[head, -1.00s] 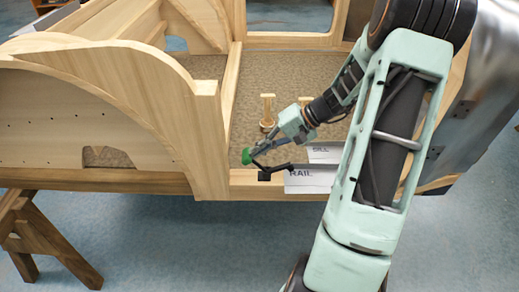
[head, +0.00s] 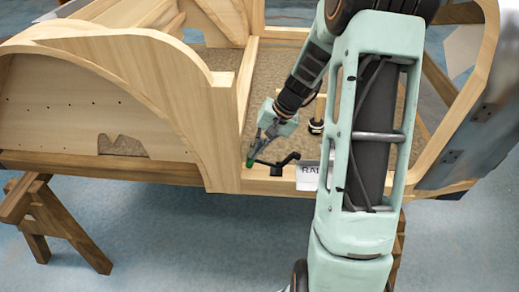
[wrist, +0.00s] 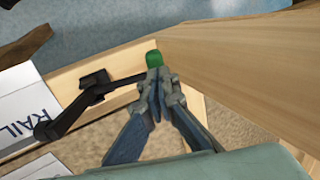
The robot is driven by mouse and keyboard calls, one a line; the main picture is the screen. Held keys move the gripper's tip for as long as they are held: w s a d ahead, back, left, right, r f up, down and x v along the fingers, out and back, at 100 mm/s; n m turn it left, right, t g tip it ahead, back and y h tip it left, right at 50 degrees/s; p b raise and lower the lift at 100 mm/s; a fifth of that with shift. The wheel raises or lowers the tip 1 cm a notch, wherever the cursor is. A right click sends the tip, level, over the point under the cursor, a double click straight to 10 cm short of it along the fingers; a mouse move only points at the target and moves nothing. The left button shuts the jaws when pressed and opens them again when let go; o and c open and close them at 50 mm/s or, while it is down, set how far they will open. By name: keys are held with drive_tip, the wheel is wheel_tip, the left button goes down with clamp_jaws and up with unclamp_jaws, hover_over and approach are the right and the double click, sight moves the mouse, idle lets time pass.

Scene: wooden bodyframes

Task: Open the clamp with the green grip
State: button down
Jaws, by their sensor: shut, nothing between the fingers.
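The clamp is black, with a green grip (head: 250,163) at the end of its lever. It sits on the wooden rail at the front edge of the frame, and its black body (head: 278,168) lies to the right of the grip. The grip (wrist: 153,58) also shows in the wrist view, with the clamp body (wrist: 93,84) to its left and a thin black lever between them. My gripper (head: 254,154) is shut and empty. Its fingertips (wrist: 156,78) are right at the green grip, close to or touching it; contact cannot be told. The fingers hide part of the lever.
A wooden side panel (head: 222,130) rises close to the left of the grip. Upright pegs (head: 319,108) stand behind. Blue floor (head: 170,235) is clear in front.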

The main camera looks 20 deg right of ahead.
drive_tip(key=shift+w+a+f+b, duration=0.15)
drive_tip(key=shift+a+f+b, duration=0.15)
drive_tip(key=shift+a+f, duration=0.1)
drive_tip(key=shift+r, duration=0.1)
idle(0.3)
